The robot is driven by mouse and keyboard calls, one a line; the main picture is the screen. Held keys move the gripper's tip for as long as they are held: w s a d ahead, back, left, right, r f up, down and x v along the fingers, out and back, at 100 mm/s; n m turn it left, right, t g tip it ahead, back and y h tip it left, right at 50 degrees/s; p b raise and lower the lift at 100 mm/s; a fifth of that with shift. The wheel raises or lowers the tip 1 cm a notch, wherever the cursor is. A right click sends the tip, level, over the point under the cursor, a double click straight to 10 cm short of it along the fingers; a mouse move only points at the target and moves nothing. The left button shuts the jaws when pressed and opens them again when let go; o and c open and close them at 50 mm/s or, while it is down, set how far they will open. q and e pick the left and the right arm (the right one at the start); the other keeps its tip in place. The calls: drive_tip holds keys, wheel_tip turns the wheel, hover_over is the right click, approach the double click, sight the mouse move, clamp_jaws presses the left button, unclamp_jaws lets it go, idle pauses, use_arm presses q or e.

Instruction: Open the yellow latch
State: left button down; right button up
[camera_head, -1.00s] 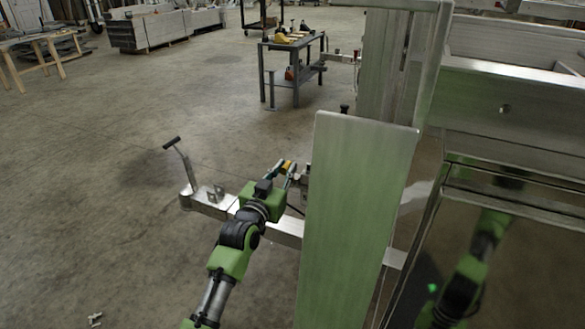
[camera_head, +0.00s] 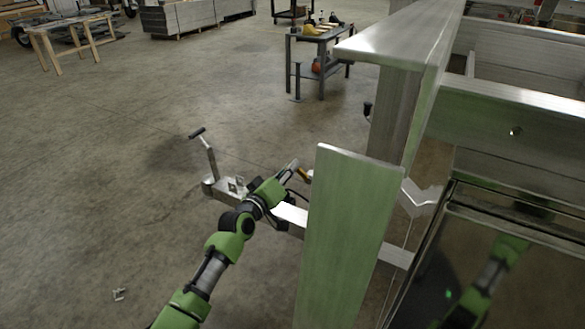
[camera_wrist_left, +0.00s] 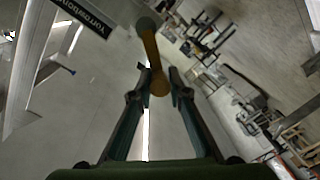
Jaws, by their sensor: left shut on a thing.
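The yellow latch (camera_head: 303,174) shows as a small yellow handle beside the aluminium trailer frame in the head view. In the left wrist view the yellow latch (camera_wrist_left: 149,48) is a slim rod with a rounded end lying between my fingertips. My left gripper (camera_head: 295,171) reaches over the trailer tongue and is shut on the handle. In the left wrist view my left gripper (camera_wrist_left: 158,84) has a finger on each side of its rounded end. The latch's base is partly hidden in the head view. My right gripper is not in view.
A tall aluminium panel (camera_head: 345,235) stands just right of the gripper. The trailer tongue (camera_head: 290,213) runs below it, with an upright jack handle (camera_head: 209,157) at its left end. A workbench (camera_head: 318,62) stands far behind. The floor at left is mostly clear.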

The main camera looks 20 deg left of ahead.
use_arm(q)
drive_tip(key=shift+a+f+n, duration=0.3)
drive_tip(key=shift+f+n, duration=0.15)
drive_tip(key=shift+n, duration=0.35)
drive_tip(key=shift+f, duration=0.1)
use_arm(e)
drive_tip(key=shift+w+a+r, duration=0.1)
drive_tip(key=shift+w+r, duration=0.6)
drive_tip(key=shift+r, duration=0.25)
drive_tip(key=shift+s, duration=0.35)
use_arm(q)
drive_tip(key=c, duration=1.9)
unclamp_jaws()
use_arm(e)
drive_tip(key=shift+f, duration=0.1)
use_arm(q)
drive_tip(key=shift+s, duration=0.1)
drive_tip(key=s+a, duration=0.2)
drive_tip(key=s, duration=0.9)
drive_tip(key=shift+s+r, duration=0.25)
drive_tip(key=shift+r, duration=0.1)
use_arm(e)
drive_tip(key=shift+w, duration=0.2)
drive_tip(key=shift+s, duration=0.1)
